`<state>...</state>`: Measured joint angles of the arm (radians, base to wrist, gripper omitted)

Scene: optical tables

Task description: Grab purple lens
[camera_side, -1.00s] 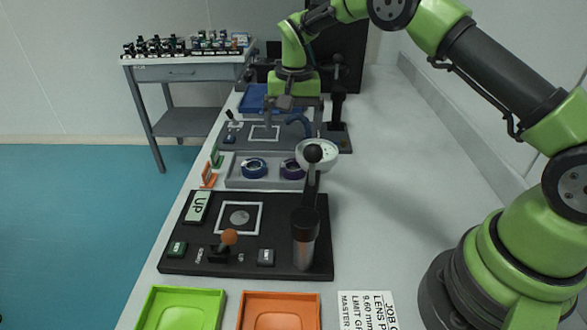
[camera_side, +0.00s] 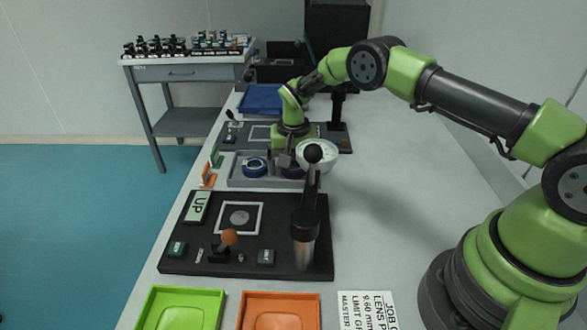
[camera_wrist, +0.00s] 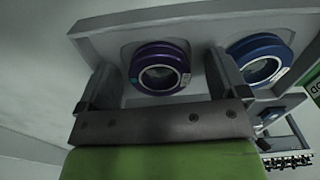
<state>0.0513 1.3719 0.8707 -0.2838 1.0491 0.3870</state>
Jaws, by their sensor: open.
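The purple lens (camera_wrist: 160,68) is a ring lying in a grey tray (camera_wrist: 130,19). In the wrist view it sits between the two open fingers of my gripper (camera_wrist: 158,82), with a gap on each side. My gripper is low over the right part of the tray and holds nothing. A blue lens (camera_wrist: 260,60) lies beside the purple one, and it also shows in the side view (camera_side: 255,166).
A black station with a tall post (camera_side: 310,200) is in front of the tray. Green (camera_side: 180,309) and orange (camera_side: 280,310) trays are at the near edge.

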